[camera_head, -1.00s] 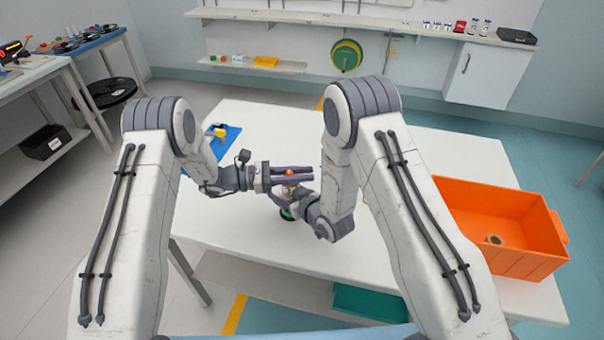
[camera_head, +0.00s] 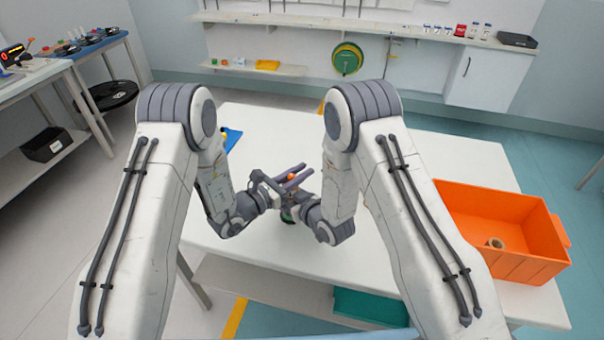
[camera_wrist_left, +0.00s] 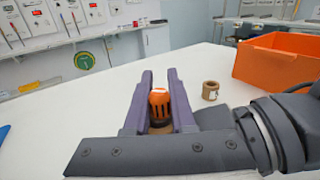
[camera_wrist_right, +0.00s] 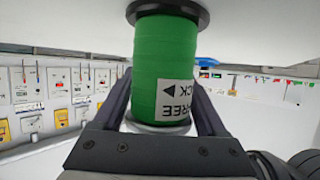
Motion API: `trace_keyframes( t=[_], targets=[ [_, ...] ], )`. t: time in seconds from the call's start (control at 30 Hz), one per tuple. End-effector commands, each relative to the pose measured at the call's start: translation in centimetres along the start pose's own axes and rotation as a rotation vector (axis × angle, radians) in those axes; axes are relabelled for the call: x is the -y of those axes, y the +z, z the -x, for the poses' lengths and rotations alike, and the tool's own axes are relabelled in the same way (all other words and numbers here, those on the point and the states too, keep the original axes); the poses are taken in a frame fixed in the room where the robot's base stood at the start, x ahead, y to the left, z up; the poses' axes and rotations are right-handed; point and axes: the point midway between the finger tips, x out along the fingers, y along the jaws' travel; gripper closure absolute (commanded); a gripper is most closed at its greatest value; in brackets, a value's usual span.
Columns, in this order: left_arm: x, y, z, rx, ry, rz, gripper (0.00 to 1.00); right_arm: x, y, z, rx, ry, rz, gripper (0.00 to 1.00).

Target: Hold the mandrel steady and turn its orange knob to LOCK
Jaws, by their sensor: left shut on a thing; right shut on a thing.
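The mandrel stands on the white table, its green body (camera_wrist_right: 162,75) filling the middle of the right wrist view. A white label (camera_wrist_right: 174,100) on it reads FREE and LOCK with a black arrow, upside down and partly cut off. My right gripper (camera_wrist_right: 163,108) is shut on the mandrel body from the side. The orange knob (camera_wrist_left: 159,98) is on top and also shows in the head view (camera_head: 292,177). My left gripper (camera_wrist_left: 160,85) is shut around the knob, one finger on each side. The fingers partly hide the mandrel in the head view.
An orange bin (camera_head: 505,262) stands on the right of the table (camera_head: 270,122), with a brown core (camera_head: 495,243) inside. The left wrist view shows a brown core (camera_wrist_left: 210,90) near the bin. The table's back is clear.

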Motion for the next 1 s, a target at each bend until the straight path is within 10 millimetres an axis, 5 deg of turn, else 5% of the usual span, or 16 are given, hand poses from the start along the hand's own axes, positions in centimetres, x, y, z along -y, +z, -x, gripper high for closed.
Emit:
trace_keyframes(
  t=[0.87, 0.9, 1.0],
  targets=[
    [-0.51, 0.07, -0.05, 0.001, 0.176, -0.003, 1.00, 0.12, -0.05, -0.02, -0.001, -0.003, 0.003, 0.99],
    [-0.51, 0.07, -0.05, 0.001, 0.176, -0.002, 0.73, 0.12, -0.05, -0.02, -0.001, -0.003, 0.003, 0.99],
    [-0.52, 0.06, -0.05, 0.001, 0.176, -0.002, 0.46, 0.11, -0.05, -0.02, -0.001, -0.003, 0.003, 0.99]
  ],
)
